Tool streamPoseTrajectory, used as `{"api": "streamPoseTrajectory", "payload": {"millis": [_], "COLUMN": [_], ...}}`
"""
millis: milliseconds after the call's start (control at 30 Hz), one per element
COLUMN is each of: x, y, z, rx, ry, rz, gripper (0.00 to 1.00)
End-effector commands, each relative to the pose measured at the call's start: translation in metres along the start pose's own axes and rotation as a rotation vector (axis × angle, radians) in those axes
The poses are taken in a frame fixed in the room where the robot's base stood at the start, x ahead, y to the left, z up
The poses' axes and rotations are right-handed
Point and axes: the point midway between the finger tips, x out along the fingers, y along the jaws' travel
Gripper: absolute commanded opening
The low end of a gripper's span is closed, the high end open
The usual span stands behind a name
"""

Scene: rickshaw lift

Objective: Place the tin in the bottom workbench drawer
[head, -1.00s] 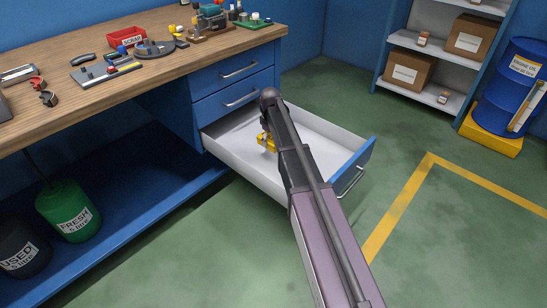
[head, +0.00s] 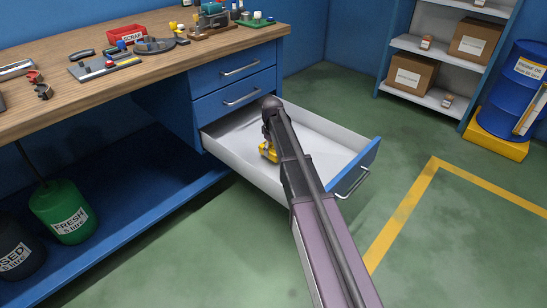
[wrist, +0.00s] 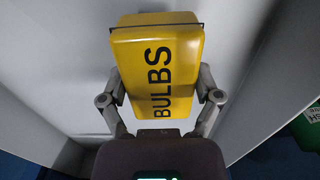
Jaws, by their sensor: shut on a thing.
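The tin (head: 268,152) is yellow; the arm hides part of it in the head view. In the wrist view the tin (wrist: 160,70) carries the word BULBS and fills the space between the fingers. My gripper (wrist: 160,85) is shut on it, one finger on each side. The bottom drawer (head: 330,142) of the blue workbench is pulled far out, with a pale, otherwise empty inside. The tin is within the drawer's outline, near its left side wall. I cannot tell whether it touches the drawer floor.
Two shut drawers (head: 240,95) sit above the open one. The wooden benchtop (head: 110,95) holds tools and a red scrap box (head: 126,36). Green and black cans stand on the lower shelf at left. The green floor right of the drawer is clear.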

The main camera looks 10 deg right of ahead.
Motion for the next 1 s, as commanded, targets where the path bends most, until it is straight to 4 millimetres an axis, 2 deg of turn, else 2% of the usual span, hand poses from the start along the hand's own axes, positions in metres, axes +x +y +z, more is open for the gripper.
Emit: {"api": "streamPoseTrajectory", "payload": {"millis": [533, 1000], "x": [0.035, 0.038], "y": [0.0, 0.0], "z": [0.0, 0.0], "rx": [0.0, 0.0], "ry": [0.0, 0.0], "rz": [0.0, 0.0], "gripper": [0.25, 0.25]}}
